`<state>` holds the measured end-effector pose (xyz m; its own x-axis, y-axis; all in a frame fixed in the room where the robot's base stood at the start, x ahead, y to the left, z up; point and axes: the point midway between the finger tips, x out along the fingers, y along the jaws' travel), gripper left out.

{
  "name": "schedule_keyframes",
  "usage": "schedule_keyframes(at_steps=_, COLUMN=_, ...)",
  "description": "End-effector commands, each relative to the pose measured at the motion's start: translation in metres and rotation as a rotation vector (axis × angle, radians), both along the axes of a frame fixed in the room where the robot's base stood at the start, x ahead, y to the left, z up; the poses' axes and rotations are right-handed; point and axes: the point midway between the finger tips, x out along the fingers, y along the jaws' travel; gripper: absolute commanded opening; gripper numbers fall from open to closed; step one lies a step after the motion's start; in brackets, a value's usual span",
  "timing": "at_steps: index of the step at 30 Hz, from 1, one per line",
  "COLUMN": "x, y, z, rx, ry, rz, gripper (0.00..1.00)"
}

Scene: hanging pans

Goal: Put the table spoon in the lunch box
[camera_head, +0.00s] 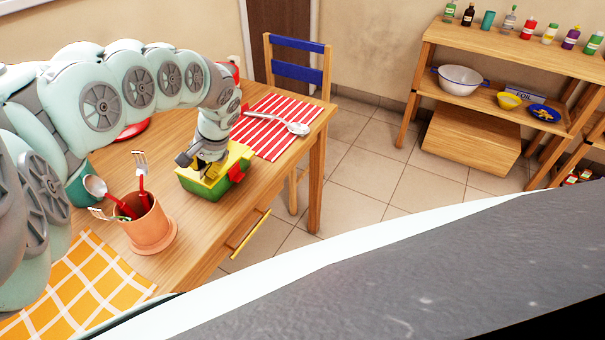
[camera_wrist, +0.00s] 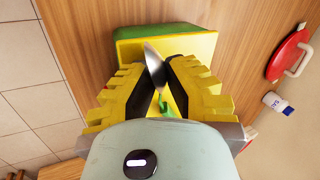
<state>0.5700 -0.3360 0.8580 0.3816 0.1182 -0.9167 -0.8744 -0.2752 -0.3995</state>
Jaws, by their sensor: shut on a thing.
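My gripper (camera_wrist: 160,92) is shut on a metal utensil with a green handle, taken as the table spoon (camera_wrist: 154,64). Its metal end sticks out beyond the yellow fingers and is seen nearly edge-on. The lunch box (camera_head: 207,192) is green and yellow with a red latch and stands on the wooden table. My gripper is over it in the head view, which hides the held spoon. In the wrist view the box's yellow and green side (camera_wrist: 190,46) lies beneath and beyond the spoon. Whether the spoon touches the box I cannot tell.
A terracotta pot (camera_head: 150,230) with several utensils stands nearer on the table. A yellow checked mat (camera_head: 85,285) lies in front. A blue chair (camera_head: 298,72) stands beyond the table.

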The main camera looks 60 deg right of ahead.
Motion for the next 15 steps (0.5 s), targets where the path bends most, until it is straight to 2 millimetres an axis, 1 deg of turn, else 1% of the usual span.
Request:
schedule_keyframes(at_steps=3, x=-0.0008, y=-0.0008, z=-0.005, rx=0.0, ry=0.0, rz=-0.001, gripper=0.0)
schedule_keyframes(at_steps=4, x=-0.0007, y=-0.0007, z=-0.0038, rx=0.0, ry=0.0, rz=-0.001, gripper=0.16)
schedule_keyframes(at_steps=10, x=-0.0004, y=-0.0003, z=-0.0032, rx=0.0, ry=0.001, rz=0.0, gripper=0.36)
schedule_keyframes(at_steps=15, x=-0.0002, y=-0.0001, z=-0.0032, rx=0.0, ry=0.001, rz=0.0, gripper=0.36)
